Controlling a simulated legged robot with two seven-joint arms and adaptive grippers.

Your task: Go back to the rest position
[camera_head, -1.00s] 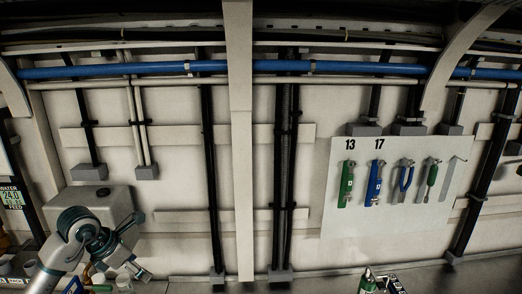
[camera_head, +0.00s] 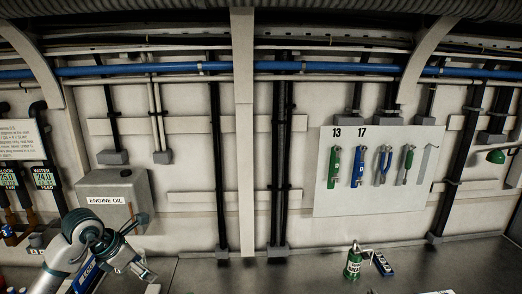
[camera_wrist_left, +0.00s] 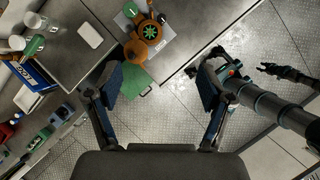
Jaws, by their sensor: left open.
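My left gripper (camera_head: 146,274) is at the lower left of the head view, its arm coming in from the left edge. In the left wrist view its two fingers stand wide apart with nothing between them (camera_wrist_left: 162,88). The gap lies over the bench edge and the metal floor. At the right of the left wrist view are parts of my own body and a dark claw-like shape (camera_wrist_left: 270,69), which may be my right gripper; its jaw state is unclear.
A grey engine oil box (camera_head: 113,201) is on the wall behind my left arm. A tool board (camera_head: 372,195) hangs at right. A green oil can (camera_head: 353,264) stands on the bench (camera_head: 290,275). An orange object (camera_wrist_left: 146,31) and blue box (camera_wrist_left: 35,72) show below the wrist.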

